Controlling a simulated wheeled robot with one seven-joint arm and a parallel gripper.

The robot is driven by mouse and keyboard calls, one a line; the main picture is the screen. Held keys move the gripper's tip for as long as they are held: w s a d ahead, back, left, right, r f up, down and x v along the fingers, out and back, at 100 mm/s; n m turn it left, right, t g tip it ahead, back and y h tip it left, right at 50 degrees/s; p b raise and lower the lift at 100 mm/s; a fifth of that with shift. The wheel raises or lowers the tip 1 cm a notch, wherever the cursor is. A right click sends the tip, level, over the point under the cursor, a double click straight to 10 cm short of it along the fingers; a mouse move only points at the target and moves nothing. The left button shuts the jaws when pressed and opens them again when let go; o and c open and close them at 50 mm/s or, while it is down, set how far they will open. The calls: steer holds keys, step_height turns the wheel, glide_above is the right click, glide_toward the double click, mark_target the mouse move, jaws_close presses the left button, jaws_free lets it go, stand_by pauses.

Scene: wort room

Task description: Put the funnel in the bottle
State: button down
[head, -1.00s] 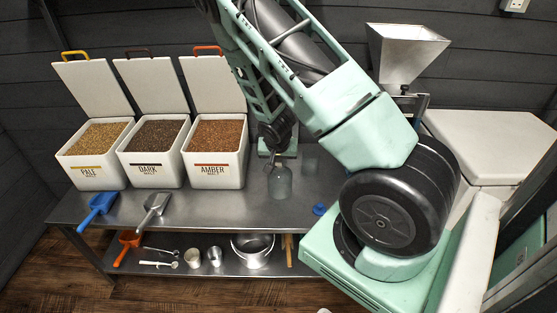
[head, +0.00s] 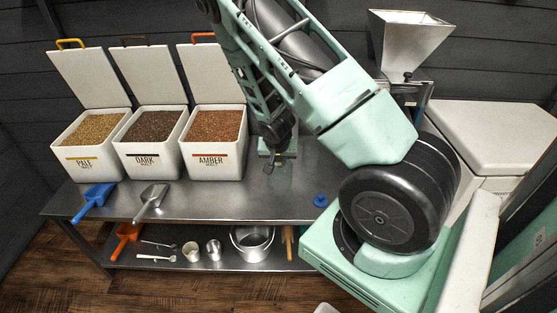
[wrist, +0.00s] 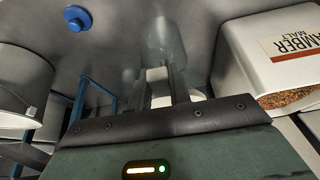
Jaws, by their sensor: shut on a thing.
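My gripper (wrist: 161,85) is low over the middle of the metal table, and it also shows in the head view (head: 272,163). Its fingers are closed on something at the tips. A clear glass shape, which looks like the bottle (wrist: 166,38), reaches to the fingertips in the wrist view. I cannot make it out in the head view. A small blue disc with a raised knob (head: 320,200) lies on the table right of my gripper; it also shows in the wrist view (wrist: 77,18). I cannot tell if it is the funnel, and no other loose funnel shows clearly.
White malt bins, pale (head: 92,143), dark (head: 152,143) and amber (head: 213,143), stand at the left. A blue scoop (head: 94,200) and a metal scoop (head: 151,198) lie in front. A mill hopper (head: 408,43) stands at the right.

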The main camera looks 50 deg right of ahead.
steer(key=c, duration=1.2)
jaws_free()
steer(key=p+v, duration=0.1)
steer(key=v, duration=1.6)
steer(key=shift+r+p, duration=0.2)
steer(key=shift+p, duration=0.15)
steer(key=shift+s+a, duration=0.1)
steer(key=s+a+r+n+y, duration=0.1)
steer(key=a+r+n, duration=0.15)
steer(key=a, duration=0.45)
steer(key=s+a+r+n+g+y, duration=0.1)
steer(key=a+n+y, duration=0.15)
steer(key=a, duration=0.45)
steer(key=s+a+r+n+y, duration=0.1)
steer(key=a+n, duration=0.2)
steer(key=a, duration=0.4)
steer(key=s+a+r+n+g, duration=0.1)
steer(key=s+a+r+n, duration=0.2)
steer(key=s+a+n, duration=0.2)
steer(key=s+a+r+n+p, duration=0.1)
steer(key=s+a+r+n, duration=0.2)
steer(key=s+a+n, duration=0.2)
steer(key=s+a, duration=0.2)
steer(key=s, duration=0.1)
steer(key=shift+s+a+r+g, duration=0.2)
steer(key=shift+s+r+g, duration=0.2)
